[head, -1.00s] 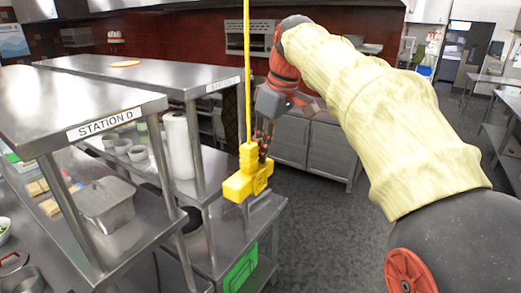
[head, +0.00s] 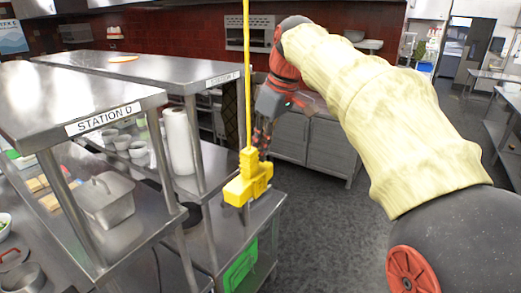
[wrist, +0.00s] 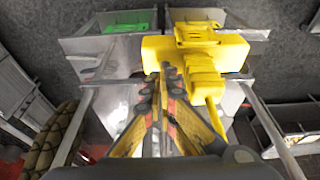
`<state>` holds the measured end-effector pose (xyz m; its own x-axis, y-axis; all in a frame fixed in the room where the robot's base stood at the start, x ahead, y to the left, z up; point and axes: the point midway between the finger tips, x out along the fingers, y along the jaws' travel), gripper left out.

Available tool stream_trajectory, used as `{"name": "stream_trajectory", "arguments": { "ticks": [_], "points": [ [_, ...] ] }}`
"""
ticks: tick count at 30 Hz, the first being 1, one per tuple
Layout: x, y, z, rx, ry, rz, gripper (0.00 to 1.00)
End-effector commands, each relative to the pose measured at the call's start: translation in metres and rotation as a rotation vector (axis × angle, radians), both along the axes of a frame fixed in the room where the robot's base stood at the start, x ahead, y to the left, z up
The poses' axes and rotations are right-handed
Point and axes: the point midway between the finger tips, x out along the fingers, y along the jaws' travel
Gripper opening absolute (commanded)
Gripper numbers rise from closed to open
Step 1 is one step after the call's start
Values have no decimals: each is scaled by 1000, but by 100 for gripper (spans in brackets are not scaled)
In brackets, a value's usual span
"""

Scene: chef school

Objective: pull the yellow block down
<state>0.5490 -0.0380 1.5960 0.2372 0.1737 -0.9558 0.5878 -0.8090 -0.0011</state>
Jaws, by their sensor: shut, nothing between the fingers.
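The yellow block (head: 247,186) hangs in the air from a straight yellow line (head: 247,70) that runs up out of the head view. It has a narrow upper part and a wider lower body. My gripper (head: 263,150) points down just behind and to the right of the block's upper part. In the wrist view the fingertips of my gripper (wrist: 172,78) are together beside the yellow block (wrist: 206,55), with nothing between them. The fingers overlap part of the block in that view. I cannot tell whether they touch it.
Steel shelving marked Station D (head: 103,119) stands on the left, with a paper towel roll (head: 179,142) and a lidded metal container (head: 105,200). A green bin (head: 241,268) sits below the block. Steel cabinets (head: 318,150) stand behind.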

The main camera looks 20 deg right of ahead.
Motion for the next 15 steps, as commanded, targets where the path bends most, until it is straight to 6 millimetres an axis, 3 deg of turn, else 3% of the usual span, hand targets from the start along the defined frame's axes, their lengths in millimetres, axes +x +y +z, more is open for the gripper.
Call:
{"name": "stream_trajectory", "arguments": {
  "ticks": [9, 15],
  "points": [
    [0, 0, 27, 0, -1, 0, 0],
    [-1, 0, 32, 0, -1, 0, 0]
  ]
}}
